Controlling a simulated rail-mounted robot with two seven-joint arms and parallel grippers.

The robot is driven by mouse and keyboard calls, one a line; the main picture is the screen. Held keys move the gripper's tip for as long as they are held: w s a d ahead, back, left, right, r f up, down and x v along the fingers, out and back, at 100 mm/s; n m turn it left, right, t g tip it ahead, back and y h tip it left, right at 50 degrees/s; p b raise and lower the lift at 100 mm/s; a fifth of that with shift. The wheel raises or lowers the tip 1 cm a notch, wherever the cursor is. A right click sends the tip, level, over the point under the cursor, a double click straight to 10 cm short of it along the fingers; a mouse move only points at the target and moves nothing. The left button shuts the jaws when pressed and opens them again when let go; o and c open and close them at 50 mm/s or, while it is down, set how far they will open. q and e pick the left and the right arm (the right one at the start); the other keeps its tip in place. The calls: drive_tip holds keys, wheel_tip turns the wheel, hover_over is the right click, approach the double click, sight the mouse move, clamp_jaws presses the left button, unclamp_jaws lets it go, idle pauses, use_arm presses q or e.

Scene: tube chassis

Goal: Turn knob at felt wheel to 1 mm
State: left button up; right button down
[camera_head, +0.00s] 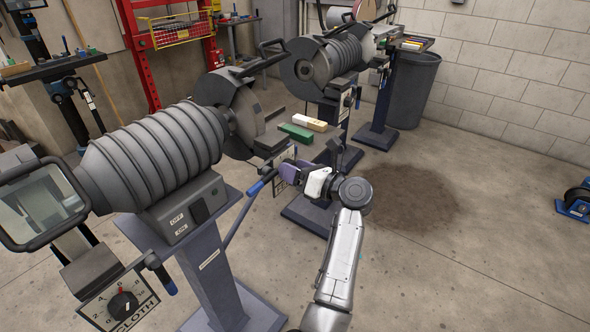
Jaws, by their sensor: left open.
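The near grinder (160,150) stands on a blue pedestal at left. A dial plate lettered CLOTH with a black knob (124,306) sits at its lower left. At its right end is a dark wheel guard (240,110). Below that guard, another pale plate (282,184) is mostly hidden behind my left gripper; its knob and lettering cannot be read. My right gripper is out of view.
A blue-handled lever (262,183) is close to the gripper. Green (296,133) and cream (310,123) bars lie beyond it. A second grinder (325,62) and a grey bin (408,88) stand farther back. Floor at right is mostly clear, with a dark stain (412,198).

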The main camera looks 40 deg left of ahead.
use_arm(q)
drive_tip(key=w+d+b, duration=0.1)
drive_tip(key=d, duration=1.2)
drive_tip(key=shift+d, duration=0.4)
